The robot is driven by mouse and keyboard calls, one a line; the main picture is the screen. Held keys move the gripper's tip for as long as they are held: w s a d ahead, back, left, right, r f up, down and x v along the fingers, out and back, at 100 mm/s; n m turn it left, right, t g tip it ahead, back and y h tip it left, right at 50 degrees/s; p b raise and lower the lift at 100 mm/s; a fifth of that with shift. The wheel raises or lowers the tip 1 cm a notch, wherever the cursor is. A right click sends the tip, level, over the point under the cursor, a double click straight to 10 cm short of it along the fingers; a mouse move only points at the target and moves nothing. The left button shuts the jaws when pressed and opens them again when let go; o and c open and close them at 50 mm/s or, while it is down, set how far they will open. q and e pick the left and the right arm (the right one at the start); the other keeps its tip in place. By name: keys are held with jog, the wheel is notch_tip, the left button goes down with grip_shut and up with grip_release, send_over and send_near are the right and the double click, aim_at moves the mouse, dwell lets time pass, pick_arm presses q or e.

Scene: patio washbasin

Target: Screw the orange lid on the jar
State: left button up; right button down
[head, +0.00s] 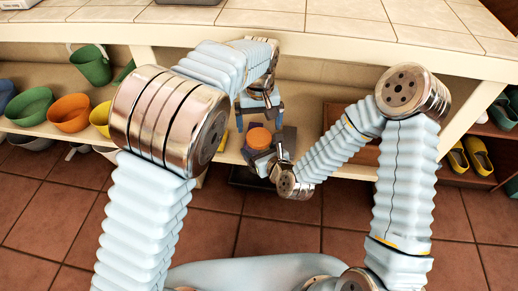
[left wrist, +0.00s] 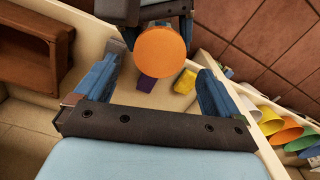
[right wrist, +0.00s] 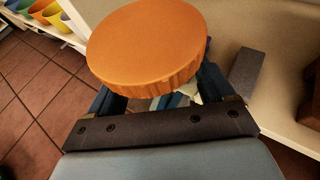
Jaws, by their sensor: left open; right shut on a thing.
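The round orange lid (head: 259,138) sits level in front of the shelf unit, on top of what my right gripper holds. It is a full disc in the left wrist view (left wrist: 163,53), and its ribbed side shows in the right wrist view (right wrist: 148,45). The jar is almost wholly hidden under the lid; only pale bits (right wrist: 173,101) show between the right fingers. My right gripper (right wrist: 160,98) is shut on the jar below the lid. My left gripper (left wrist: 158,85) is open and empty, above the lid and apart from it. I cannot tell whether the lid is threaded tight.
A tiled counter (head: 270,18) runs above the shelf. Green (head: 30,106), orange (head: 70,112) and yellow pots stand on the shelf at left. Yellow shoes (head: 479,155) stand in a brown rack at right. A purple thing (left wrist: 146,83) and a yellow thing (left wrist: 185,81) lie beyond the grippers.

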aim_at(259, 136)
pick_arm(q)
notch_tip(259, 136, up, 3)
jog(key=shift+r+n, duration=0.2)
jog(key=shift+n, duration=0.5)
jog(key=shift+f, duration=4.05)
jog(key=c, duration=1.1)
jog(key=o, duration=1.2)
jog(key=shift+c, duration=0.2)
